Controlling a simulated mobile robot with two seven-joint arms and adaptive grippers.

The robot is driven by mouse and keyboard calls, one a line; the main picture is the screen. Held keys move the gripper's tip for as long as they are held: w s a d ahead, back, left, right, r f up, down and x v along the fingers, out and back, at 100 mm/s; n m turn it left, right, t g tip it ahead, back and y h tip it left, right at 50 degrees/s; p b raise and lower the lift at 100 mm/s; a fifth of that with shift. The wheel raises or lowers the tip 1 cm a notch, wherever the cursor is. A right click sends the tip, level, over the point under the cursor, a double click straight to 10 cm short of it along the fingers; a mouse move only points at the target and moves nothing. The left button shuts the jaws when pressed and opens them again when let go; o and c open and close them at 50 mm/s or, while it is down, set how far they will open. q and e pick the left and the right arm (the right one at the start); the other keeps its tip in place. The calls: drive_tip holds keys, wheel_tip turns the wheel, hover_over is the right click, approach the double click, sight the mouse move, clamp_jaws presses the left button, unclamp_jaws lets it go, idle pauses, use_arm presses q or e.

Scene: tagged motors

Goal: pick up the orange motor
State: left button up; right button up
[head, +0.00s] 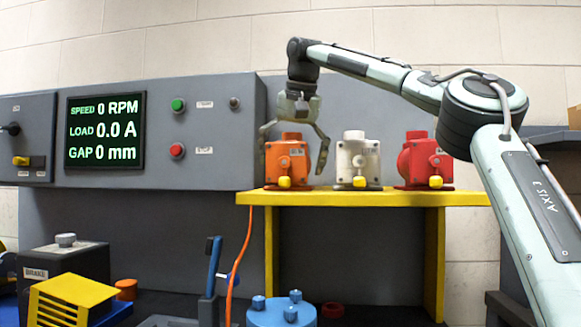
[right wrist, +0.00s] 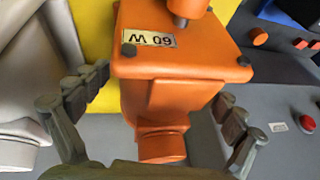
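The orange motor (head: 287,160) stands upright on a yellow shelf (head: 340,197), at its left end. My right gripper (head: 294,152) reaches down over it from above, with its fingers spread on either side. The open fingers (right wrist: 165,95) stand left and right of the motor, with gaps visible on both sides. My left gripper is in neither view.
A white motor (head: 358,160) and a red motor (head: 425,160) stand to the right on the same shelf. A grey panel (head: 225,130) with a display (head: 105,132) rises behind and left. An orange cable (head: 247,240) hangs beside the shelf. Below are a blue fixture (head: 281,313) and a yellow slotted part (head: 72,300).

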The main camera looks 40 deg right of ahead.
drive_tip(key=c, duration=1.7)
drive_tip(key=shift+r, duration=0.25)
drive_tip(key=shift+c, duration=0.5)
